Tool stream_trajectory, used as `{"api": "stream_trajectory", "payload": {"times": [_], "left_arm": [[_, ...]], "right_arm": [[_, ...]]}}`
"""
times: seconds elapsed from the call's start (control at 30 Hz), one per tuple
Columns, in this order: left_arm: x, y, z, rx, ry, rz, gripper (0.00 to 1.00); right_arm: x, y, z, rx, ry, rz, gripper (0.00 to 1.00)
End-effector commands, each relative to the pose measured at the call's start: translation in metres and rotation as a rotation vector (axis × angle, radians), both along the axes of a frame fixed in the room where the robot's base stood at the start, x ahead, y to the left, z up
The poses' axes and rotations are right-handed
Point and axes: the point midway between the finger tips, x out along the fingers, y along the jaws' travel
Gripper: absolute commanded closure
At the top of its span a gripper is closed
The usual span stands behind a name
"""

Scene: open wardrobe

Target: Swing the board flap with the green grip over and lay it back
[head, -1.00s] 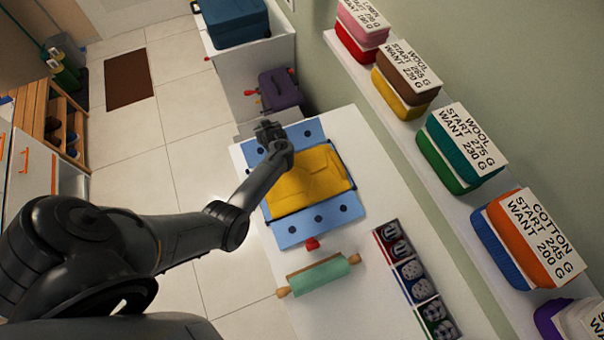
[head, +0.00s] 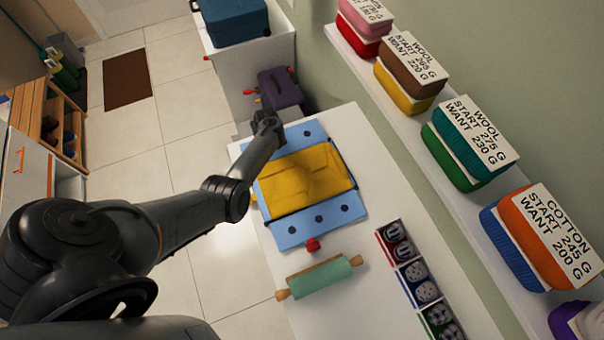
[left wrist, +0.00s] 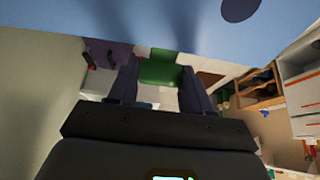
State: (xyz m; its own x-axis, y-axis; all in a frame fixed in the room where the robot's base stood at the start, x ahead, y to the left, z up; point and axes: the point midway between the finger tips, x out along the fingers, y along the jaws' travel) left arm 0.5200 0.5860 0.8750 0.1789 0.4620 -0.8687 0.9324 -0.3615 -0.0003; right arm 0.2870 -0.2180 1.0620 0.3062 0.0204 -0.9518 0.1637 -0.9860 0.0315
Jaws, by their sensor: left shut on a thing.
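The blue folding board (head: 318,218) with dark round spots lies on the white table, with a folded yellow garment (head: 305,178) on it. My left gripper (head: 266,120) is at the board's far left corner, its fingers too small to make out there. In the left wrist view my left gripper (left wrist: 158,88) is shut on the green grip (left wrist: 160,68). The blue flap surface (left wrist: 130,18) fills the top of that view, with a dark spot at its edge. My forearm hides part of the board's left side. My right gripper is not in view.
A red grip (head: 313,245) sits at the board's near edge. A rolling pin (head: 320,277) and a box of patterned rolls (head: 412,275) lie nearer on the table. A purple bag (head: 281,90) stands beyond the board.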

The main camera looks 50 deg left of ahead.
Motion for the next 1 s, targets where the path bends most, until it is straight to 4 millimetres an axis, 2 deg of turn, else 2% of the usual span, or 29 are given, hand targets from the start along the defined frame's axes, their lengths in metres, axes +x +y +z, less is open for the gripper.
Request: {"api": "stream_trajectory", "payload": {"times": [0.1,0.6,1.0], "left_arm": [[0.000,0.003,-0.012,-0.047,0.018,0.003,0.61],[0.002,0.006,-0.037,-0.192,0.075,0.001,0.61],[0.001,0.005,-0.039,-0.215,0.086,0.000,0.61]], "right_arm": [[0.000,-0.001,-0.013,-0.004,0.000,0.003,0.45],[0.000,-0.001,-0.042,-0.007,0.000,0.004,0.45],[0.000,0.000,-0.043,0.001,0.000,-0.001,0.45]]}}
